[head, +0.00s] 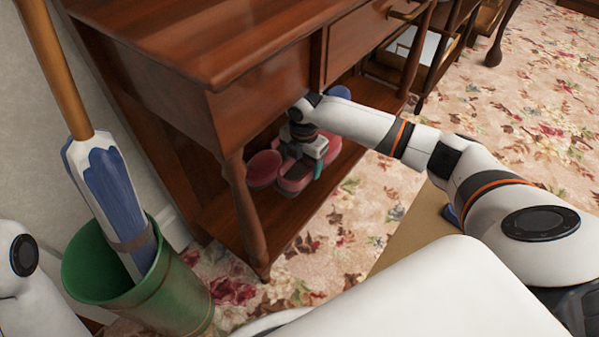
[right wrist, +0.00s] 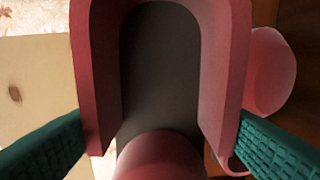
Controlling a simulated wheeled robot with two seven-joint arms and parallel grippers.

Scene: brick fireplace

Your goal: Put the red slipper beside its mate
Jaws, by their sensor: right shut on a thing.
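The red slipper (head: 295,183) is in my right gripper (head: 306,160), over the low shelf of the wooden table. In the right wrist view the slipper (right wrist: 218,60) shows its dark insole, with my right gripper's green fingers (right wrist: 160,138) against its two sides. Its mate (head: 264,167) is just to its left on the shelf; it also shows in the right wrist view at the right (right wrist: 270,72). I cannot tell whether the held slipper touches the shelf. My left gripper is not in view.
The wooden table (head: 190,50) has its top above my right arm and a turned front leg (head: 246,210) near the slippers. A blue item (head: 338,92) lies farther along the shelf. Flowered carpet is in front.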

